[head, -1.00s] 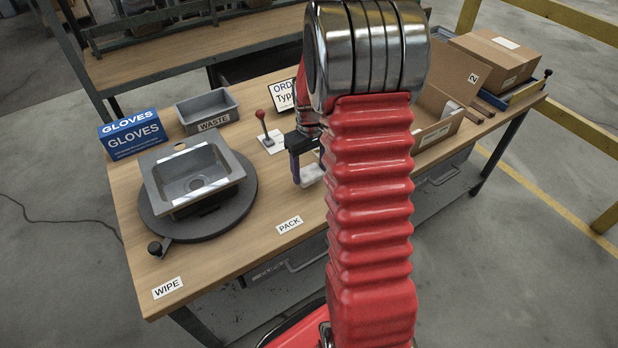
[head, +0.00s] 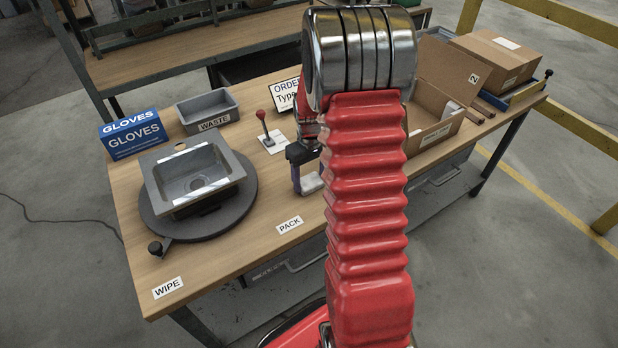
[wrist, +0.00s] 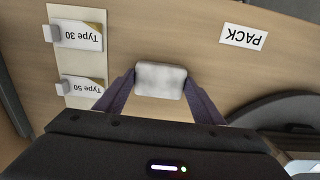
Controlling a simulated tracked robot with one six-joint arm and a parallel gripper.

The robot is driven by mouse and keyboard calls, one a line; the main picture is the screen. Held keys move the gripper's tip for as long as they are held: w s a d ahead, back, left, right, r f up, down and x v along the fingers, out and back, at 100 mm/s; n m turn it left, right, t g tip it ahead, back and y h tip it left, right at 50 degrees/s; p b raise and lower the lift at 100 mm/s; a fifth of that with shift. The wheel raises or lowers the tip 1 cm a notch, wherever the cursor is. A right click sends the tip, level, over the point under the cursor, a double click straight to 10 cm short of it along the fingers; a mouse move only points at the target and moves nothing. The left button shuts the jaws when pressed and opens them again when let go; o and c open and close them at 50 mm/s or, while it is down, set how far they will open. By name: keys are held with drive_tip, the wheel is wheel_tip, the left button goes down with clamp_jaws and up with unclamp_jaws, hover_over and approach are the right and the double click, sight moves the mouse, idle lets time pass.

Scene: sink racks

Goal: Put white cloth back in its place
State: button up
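The white cloth (wrist: 160,80) is a small folded pad between the two purple fingers of my gripper (wrist: 160,92) in the wrist view. The fingers press on its left and right sides. In the head view the cloth (head: 312,183) shows at the tips of my gripper (head: 306,186), over the wooden table, right of the PACK label (head: 289,225). My red arm hides part of the gripper and the table behind it. I cannot tell whether the cloth touches the tabletop.
A grey sink-like tray (head: 195,179) sits on a dark round turntable (head: 235,205) at left. The WIPE label (head: 168,287) is at the table's front left. A waste bin (head: 207,108), glove box (head: 133,134), red-knobbed lever (head: 263,122) and open carton (head: 440,95) stand farther back.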

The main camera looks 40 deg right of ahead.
sight(309, 181)
drive_tip(key=o, duration=0.4)
wheel_tip(309, 181, up, 12)
drive_tip(key=shift+r, duration=0.15)
idle(0.6)
idle(0.4)
drive_tip(key=s+a+r+t, duration=0.2)
drive_tip(key=s+a+r, duration=0.4)
drive_tip(key=a+r, duration=0.6)
drive_tip(key=s+a+r+t, duration=0.1)
drive_tip(key=s+a+t, duration=0.2)
drive_tip(key=s+a, duration=0.9)
drive_tip(key=shift+s+r+n+t, duration=0.3)
drive_tip(key=shift+s+r, duration=0.05)
